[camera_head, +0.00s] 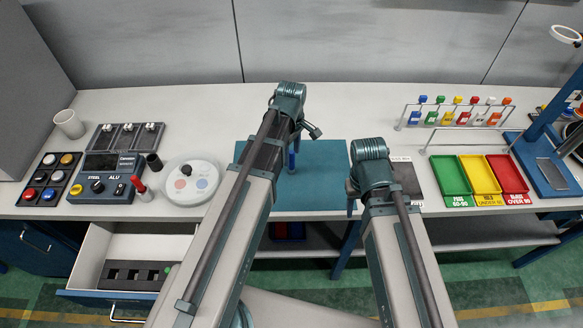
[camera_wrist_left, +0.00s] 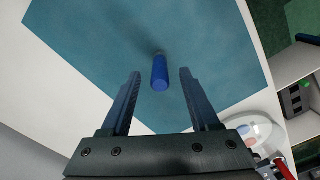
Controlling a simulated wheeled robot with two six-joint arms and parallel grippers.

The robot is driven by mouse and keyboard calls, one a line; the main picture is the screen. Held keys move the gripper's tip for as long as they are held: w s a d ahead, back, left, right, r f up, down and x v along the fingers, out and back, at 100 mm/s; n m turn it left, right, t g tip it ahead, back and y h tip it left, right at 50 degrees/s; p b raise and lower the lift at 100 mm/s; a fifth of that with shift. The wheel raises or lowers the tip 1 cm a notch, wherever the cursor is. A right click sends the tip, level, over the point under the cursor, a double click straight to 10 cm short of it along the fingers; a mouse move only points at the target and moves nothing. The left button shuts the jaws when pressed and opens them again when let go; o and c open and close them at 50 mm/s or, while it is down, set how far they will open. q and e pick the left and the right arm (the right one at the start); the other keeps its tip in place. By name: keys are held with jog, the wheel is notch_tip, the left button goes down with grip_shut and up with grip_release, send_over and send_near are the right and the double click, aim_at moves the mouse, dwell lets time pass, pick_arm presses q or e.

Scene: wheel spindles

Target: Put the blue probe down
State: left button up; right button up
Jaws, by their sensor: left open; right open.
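The blue probe (camera_wrist_left: 160,73) stands on the teal mat (camera_wrist_left: 85,45), seen end-on in the left wrist view. The fingers of my left gripper (camera_wrist_left: 160,80) are open on either side of it, with a visible gap on both sides. In the head view the probe (camera_head: 292,161) shows as a short blue upright piece on the mat (camera_head: 318,190), just below my left gripper (camera_head: 296,142), which my arm partly hides. My right gripper (camera_head: 352,206) is over the mat's right edge, mostly hidden by its own arm.
A control box (camera_head: 106,178), a button panel (camera_head: 49,180) and a round white dish (camera_head: 192,181) stand at the left. Green (camera_head: 450,176), yellow (camera_head: 479,175) and red (camera_head: 507,174) trays lie at the right, before a rack of small bottles. A drawer (camera_head: 145,243) is open below.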

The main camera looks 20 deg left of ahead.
pick_arm(q)
jog(key=shift+c, duration=0.4)
grip_shut()
